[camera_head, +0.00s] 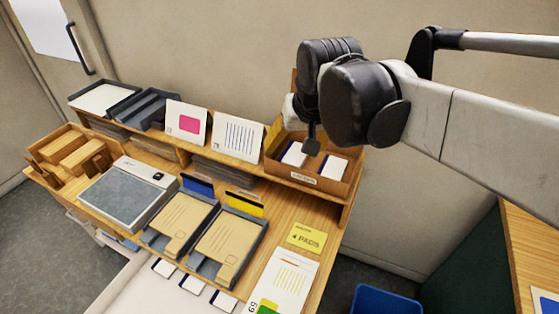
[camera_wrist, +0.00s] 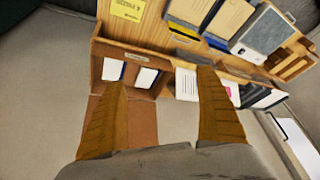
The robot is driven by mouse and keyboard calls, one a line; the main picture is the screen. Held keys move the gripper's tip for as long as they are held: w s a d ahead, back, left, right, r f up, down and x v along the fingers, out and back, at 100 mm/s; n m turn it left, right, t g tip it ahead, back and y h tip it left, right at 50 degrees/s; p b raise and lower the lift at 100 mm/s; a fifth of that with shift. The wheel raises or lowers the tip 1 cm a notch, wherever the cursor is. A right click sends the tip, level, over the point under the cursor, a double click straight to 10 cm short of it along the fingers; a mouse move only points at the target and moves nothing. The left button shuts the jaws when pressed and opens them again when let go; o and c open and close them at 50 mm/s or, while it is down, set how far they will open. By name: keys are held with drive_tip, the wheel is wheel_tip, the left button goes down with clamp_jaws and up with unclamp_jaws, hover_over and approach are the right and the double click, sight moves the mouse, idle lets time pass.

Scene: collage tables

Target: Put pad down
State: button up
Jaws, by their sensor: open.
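A wooden box (camera_head: 321,184) with a small label stands at the right end of the raised shelf. Two white pads with dark blue edges lie inside it, a left one (camera_head: 293,154) and a right one (camera_head: 332,166). My gripper (camera_head: 311,144) is over the box, its fingers partly hidden by the wrist. The box (camera_wrist: 140,88) and both pads (camera_wrist: 113,70) (camera_wrist: 147,77) show there near the left finger, which covers part of the box.
A yellow card reading "4 PADS" (camera_head: 306,237) lies on the desk. Two grey trays with tan folders (camera_head: 226,250), a grey scale (camera_head: 117,195) and upright cards (camera_head: 238,137) stand left of the box. Several more pads (camera_head: 192,284) lie on a lower white surface.

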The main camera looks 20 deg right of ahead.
drive_tip(key=s+a+f+n+t, duration=0.2)
drive_tip(key=s+f, duration=0.3)
drive_tip(key=s, duration=0.5)
drive_tip(key=shift+a+f, duration=0.25)
drive_tip(key=shift+s, duration=0.1)
idle(0.6)
